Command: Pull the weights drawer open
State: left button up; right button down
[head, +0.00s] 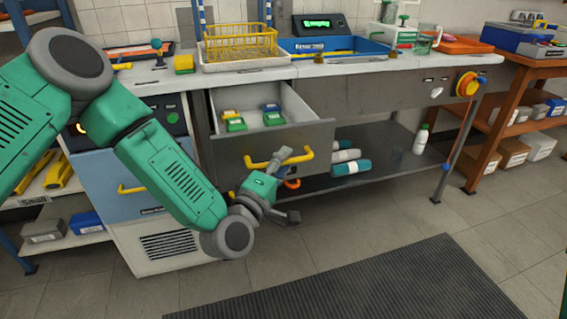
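A grey drawer (300,137) under the workbench stands pulled out, with green, yellow and blue boxes (235,124) inside; I take it for the weights drawer. Its yellow handle (300,156) is on the front panel. My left gripper (281,186) is in front of and below this panel, with its fingers spread apart. Nothing shows between the fingers except a red-orange ring-like part (292,184) that seems to lie behind. My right gripper is out of view.
A blue front with a yellow handle (130,189) is left of the drawer, partly behind my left arm. Bottles (350,167) lie on the lower shelf, and a white bottle (421,139) stands there. The floor in front, with a dark mat (360,285), is clear.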

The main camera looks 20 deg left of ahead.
pick_arm(q)
jog(key=v, duration=1.2)
jog(key=shift+f, duration=0.2)
jog(key=shift+w, duration=0.1)
jog(key=s+d+f+m+g+h+p, duration=0.1)
jog(key=s+d+f+m+g+p, duration=0.1)
jog(key=s+f+m+g+p, duration=0.6)
jog(key=s+a+f+m+g+y+p, duration=0.1)
jog(key=s+a+f+m+g+y, duration=0.1)
jog(key=s+a+g, duration=0.3)
jog(key=s+a+f+m+g+y+p, duration=0.1)
jog(key=s+a+f+m+g, duration=0.3)
jog(key=s, duration=0.8)
jog(key=shift+s+a+f+m+g+y, duration=0.2)
jog(key=shift+a+f+m+g+y, duration=0.2)
jog(key=shift+a+f+g+y, duration=0.45)
jog(key=shift+w+a+r, duration=0.1)
jog(key=shift+a+r, duration=0.15)
jog(key=shift+a, duration=0.1)
